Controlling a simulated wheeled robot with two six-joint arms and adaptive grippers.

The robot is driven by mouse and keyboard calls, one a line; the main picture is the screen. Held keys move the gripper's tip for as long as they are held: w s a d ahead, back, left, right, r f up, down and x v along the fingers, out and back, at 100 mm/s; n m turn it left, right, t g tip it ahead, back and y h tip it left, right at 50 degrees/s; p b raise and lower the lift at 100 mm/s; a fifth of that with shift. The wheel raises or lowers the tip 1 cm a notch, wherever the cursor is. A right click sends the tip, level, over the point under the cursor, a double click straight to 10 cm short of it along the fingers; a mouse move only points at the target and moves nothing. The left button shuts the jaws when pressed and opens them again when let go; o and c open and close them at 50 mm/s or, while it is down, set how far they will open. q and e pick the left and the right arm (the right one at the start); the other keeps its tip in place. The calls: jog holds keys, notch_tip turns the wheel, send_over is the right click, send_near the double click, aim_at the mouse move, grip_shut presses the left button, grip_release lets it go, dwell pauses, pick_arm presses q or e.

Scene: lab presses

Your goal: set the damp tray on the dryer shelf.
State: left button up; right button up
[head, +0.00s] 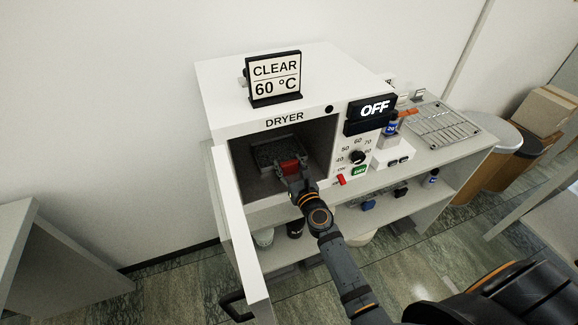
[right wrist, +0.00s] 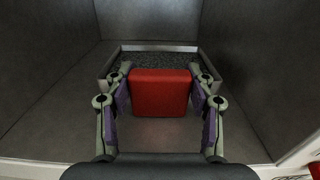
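The damp tray (head: 262,160) is a grey-rimmed tray with dark grainy contents and a red handle block (head: 289,166). It sits inside the open dryer (head: 218,110), low in the chamber; its rim also shows in the right wrist view (right wrist: 150,47). My right gripper (head: 292,172) reaches in through the front opening. Its fingers stand on either side of the red handle (right wrist: 160,92), with slim gaps showing beside it, so it looks open around the handle. The tray's underside and its contact with the dryer shelf (right wrist: 60,118) are hidden. My left gripper is not in view.
The dryer door (head: 238,225) hangs open at the left. A sign (head: 275,78) reads CLEAR 60 °C; the display (head: 371,113) reads OFF. A dial (head: 357,157), green button (head: 359,170) and red switch (head: 341,180) sit right of the opening. A wire rack (head: 440,125) lies farther right.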

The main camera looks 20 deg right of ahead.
jog(key=o, duration=0.5)
jog(key=shift+r, duration=0.15)
jog(key=s+b, duration=0.2)
jog(key=s, duration=0.9)
jog(key=shift+s+d, duration=0.1)
jog(key=shift+d, duration=0.05)
jog(key=shift+s, duration=0.4)
